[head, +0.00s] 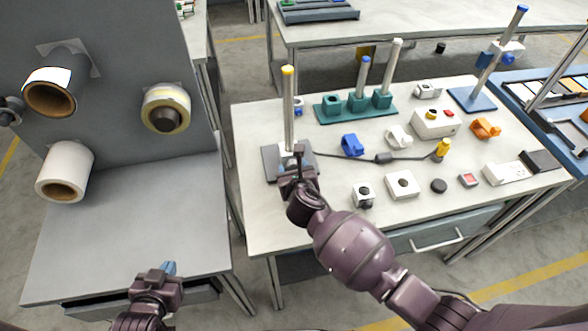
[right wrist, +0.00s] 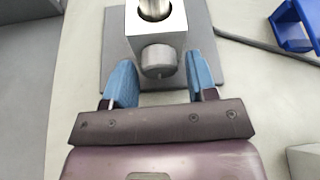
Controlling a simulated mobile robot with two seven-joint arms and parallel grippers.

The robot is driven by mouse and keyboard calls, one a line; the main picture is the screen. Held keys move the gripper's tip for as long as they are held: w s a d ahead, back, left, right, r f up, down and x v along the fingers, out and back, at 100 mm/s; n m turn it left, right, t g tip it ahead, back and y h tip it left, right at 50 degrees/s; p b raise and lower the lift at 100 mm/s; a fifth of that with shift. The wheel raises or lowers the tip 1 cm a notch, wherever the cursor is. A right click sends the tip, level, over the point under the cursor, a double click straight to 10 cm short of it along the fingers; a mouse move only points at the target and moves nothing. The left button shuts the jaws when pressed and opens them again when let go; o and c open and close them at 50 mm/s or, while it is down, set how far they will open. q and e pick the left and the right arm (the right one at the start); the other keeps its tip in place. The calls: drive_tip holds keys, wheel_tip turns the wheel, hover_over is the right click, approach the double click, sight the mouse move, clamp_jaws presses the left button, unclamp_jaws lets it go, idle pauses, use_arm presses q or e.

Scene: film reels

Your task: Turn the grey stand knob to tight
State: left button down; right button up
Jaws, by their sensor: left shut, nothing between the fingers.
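The grey stand has a square grey base (head: 270,160) and an upright metal pole (head: 289,105) with a yellow top, at the left of the white table. In the right wrist view its silver block carries the round grey knob (right wrist: 158,62), facing me. My right gripper (right wrist: 160,76) is open. Its blue fingers appear on either side of the knob, with a gap at each side. In the head view my right gripper (head: 298,168) hides the knob. I cannot read the knob's setting. My left gripper (head: 167,270) is shut and empty over the grey bench, away from the stand.
A black cable (head: 345,156) runs right from near the stand. A blue clamp (head: 352,145) and white boxes (head: 402,185) stand right of it. A teal rack (head: 355,107) with poles is behind. The grey bench (head: 130,215) at left is largely clear.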

drive_tip(key=c, duration=0.7)
drive_tip(key=shift+r+m+y+p, duration=0.15)
drive_tip(key=shift+m+y+p, duration=0.3)
drive_tip(key=shift+p, duration=0.3)
drive_tip(key=shift+m+y, duration=0.25)
drive_tip(key=shift+m, duration=0.2)
drive_tip(key=shift+f, duration=0.2)
drive_tip(key=o, duration=0.8)
drive_tip(key=shift+o, duration=0.6)
